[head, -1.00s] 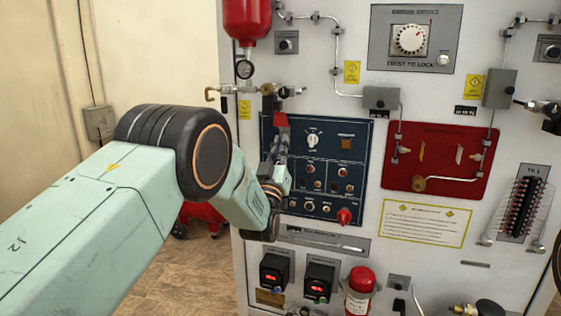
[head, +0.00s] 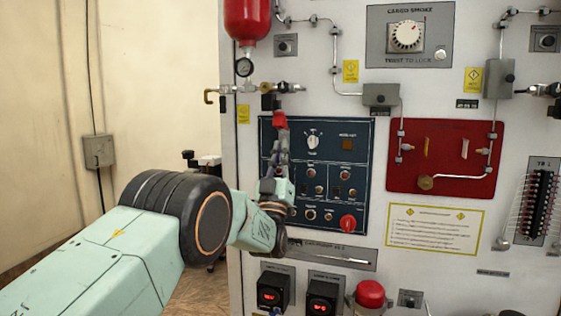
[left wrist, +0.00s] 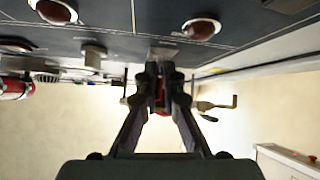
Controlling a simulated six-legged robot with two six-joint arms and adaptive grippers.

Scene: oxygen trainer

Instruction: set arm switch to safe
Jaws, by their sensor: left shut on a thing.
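A dark blue control panel (head: 325,173) with several knobs and toggles is on the white trainer wall; its small labels are unreadable. My left gripper (head: 282,140) is at the panel's upper left edge, pointing up along it. Its fingers are shut on a small red part (head: 280,119), which I take to be the arm switch or its guard. In the left wrist view, the gripper (left wrist: 160,78) shows its fingers close together beside the panel face, with red (left wrist: 159,92) between them. The fingers hide most of the switch, so its position cannot be told. My right gripper is not in view.
A gauge (head: 244,68) and a brass-ended valve pipe (head: 225,93) stick out above the gripper. A red knob (head: 348,223) is at the panel's lower right. A red plate (head: 440,130) with tubing is to the right. Open floor lies left of the trainer.

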